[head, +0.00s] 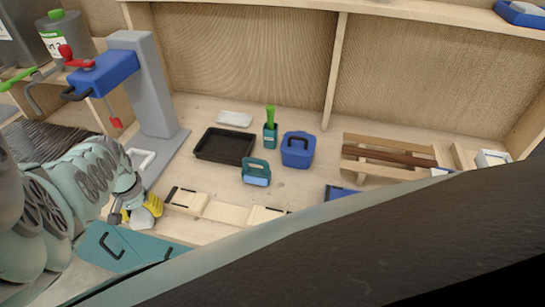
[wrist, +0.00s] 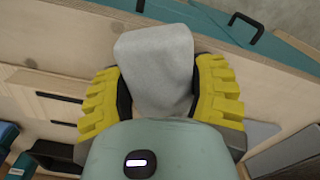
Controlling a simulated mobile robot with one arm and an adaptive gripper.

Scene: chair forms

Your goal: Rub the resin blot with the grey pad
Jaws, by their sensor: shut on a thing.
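My gripper (wrist: 160,85) has yellow padded fingers shut on the grey pad (wrist: 155,60), a pale block held between them over the wooden bench near its front edge. In the head view my gripper (head: 146,210) shows at the bench's front left, beside the left end of a pale wooden piece (head: 222,210) with dark strips. I cannot make out a resin blot in either view.
A black tray (head: 224,146), a teal holder (head: 256,173), a blue caddy (head: 298,150) and a wooden rack (head: 388,157) stand behind. A grey-and-blue press (head: 150,85) rises at left. Teal drawers (head: 120,250) with black handles lie below the front edge. A dark shape blocks the lower right.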

